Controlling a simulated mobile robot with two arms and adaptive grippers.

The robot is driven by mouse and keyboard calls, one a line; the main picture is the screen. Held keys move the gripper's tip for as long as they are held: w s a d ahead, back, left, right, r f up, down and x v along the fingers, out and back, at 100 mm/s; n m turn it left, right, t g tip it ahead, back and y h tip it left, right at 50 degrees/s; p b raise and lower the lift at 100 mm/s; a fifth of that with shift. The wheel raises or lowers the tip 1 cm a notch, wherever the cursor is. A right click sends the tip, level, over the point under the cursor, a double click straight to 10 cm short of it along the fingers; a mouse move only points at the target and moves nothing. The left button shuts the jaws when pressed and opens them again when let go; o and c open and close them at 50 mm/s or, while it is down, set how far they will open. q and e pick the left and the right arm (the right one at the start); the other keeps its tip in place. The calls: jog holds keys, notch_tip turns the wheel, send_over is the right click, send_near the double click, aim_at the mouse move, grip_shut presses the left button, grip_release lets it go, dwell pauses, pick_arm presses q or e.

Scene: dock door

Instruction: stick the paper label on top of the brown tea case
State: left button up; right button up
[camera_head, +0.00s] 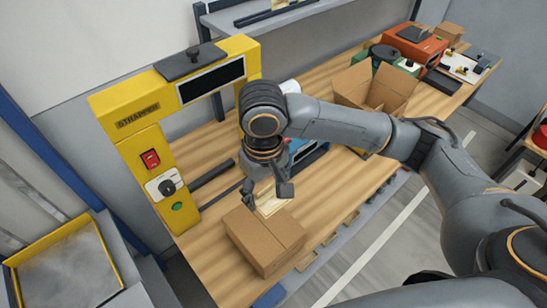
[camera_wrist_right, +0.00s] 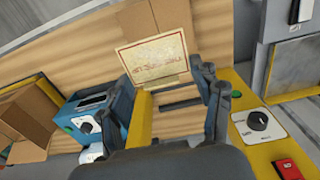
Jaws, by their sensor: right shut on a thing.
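The brown tea case (camera_head: 262,243) is a closed cardboard box on the wooden bench in front of the yellow strapping machine. My right gripper (camera_head: 268,195) is shut on the paper label (camera_head: 270,206), a cream sheet. The gripper points down over the back part of the case top. In the right wrist view the label (camera_wrist_right: 155,62) shows reddish print and sits between the fingertips, with the case (camera_wrist_right: 166,18) partly behind it. I cannot tell whether the label touches the case. My left gripper is not in view.
The yellow strapping machine (camera_head: 150,130) stands close at the left. A blue device (camera_head: 308,150) is behind my right arm. An open cardboard box (camera_head: 375,88) and an orange machine (camera_head: 410,48) stand farther along the bench (camera_head: 345,185).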

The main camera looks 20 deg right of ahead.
jog(key=shift+s+d+f, duration=0.1)
jog(key=shift+f, duration=1.3)
jog(key=b, duration=0.5)
send_near(268, 230)
jog(key=f+b, duration=0.5)
jog(key=b, duration=0.3)
jog(key=shift+w+f+b, duration=0.15)
jog(key=shift+w+b, duration=0.05)
jog(key=shift+b, duration=0.2)
jog(key=shift+f+b, duration=0.35)
jog(key=shift+f, duration=0.85)
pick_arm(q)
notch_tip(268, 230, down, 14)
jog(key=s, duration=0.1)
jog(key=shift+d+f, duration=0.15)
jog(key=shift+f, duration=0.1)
pick_arm(e)
jog(key=shift+s+f, duration=0.1)
jog(key=shift+s, duration=0.05)
jog(key=shift+f, duration=0.1)
jog(key=shift+o, duration=0.7)
jog(key=shift+f, duration=0.1)
